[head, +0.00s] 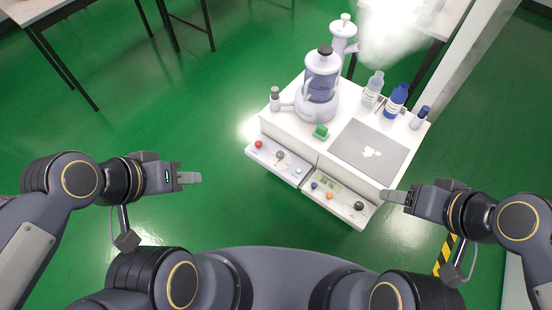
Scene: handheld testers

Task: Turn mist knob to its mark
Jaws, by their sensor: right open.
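A white tester with two sloped front panels stands right of centre in the head view.
A clear-walled nebulizer vessel (320,82) stands on the tester, with white mist (395,30) at the back. A yellow-black strip (445,255) lies right. Green floor at left is clear.

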